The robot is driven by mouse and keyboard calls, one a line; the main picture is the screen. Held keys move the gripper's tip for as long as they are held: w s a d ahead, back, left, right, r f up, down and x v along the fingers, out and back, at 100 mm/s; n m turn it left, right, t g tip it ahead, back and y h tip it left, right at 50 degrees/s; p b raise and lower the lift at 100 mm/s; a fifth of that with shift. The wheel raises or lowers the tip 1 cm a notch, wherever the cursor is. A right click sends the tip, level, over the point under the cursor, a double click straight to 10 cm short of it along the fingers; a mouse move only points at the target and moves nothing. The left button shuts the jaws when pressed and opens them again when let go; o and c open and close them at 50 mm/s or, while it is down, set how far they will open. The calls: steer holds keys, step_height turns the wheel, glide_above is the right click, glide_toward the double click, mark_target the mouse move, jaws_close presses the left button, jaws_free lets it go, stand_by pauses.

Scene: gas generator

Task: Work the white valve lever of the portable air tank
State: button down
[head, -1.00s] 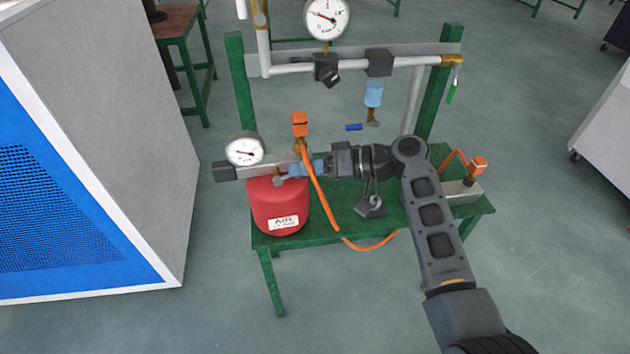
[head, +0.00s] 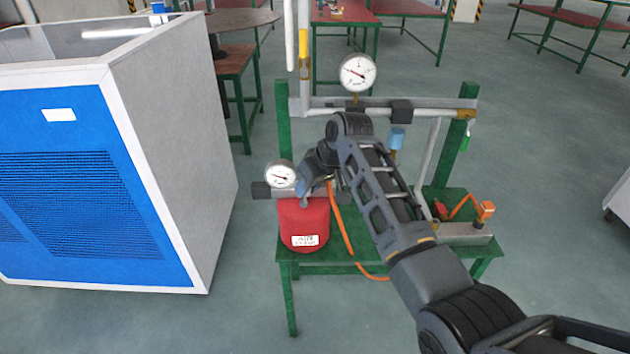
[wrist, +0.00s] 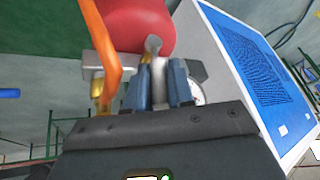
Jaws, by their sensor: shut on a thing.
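The red portable air tank (head: 303,222) with its "AIR" label stands on the green bench, at its left end. A round gauge (head: 281,174) sits on the manifold above it. My gripper (head: 308,180) is at the valve above the tank, and my arm hides most of the valve in the head view. In the wrist view the pale grey-white valve lever (wrist: 153,46) stands between the two blue fingers of my gripper (wrist: 160,78), which are shut on it. The lever's rounded end shows in front of the red tank (wrist: 137,22).
An orange hose (head: 347,233) runs down beside the tank and also crosses the left of the wrist view. A grey pipe frame with a second gauge (head: 357,72) rises behind the bench. A large blue-and-white cabinet (head: 90,180) stands to the left.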

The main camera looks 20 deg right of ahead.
steer(key=shift+w+a+r+h+p, duration=0.1)
steer(key=shift+w+a+h+p, duration=0.1)
steer(key=shift+a+h+p, duration=0.55)
steer(key=shift+d+g+h, duration=0.15)
steer(key=shift+g+h, duration=0.1)
steer(key=shift+g, duration=0.05)
steer(key=c, duration=1.1)
jaws_free()
steer(key=shift+o, duration=0.2)
steer(key=v, duration=0.7)
steer(key=shift+s+r+b, duration=0.2)
steer(key=shift+r+b, duration=0.05)
steer(key=shift+b, duration=0.05)
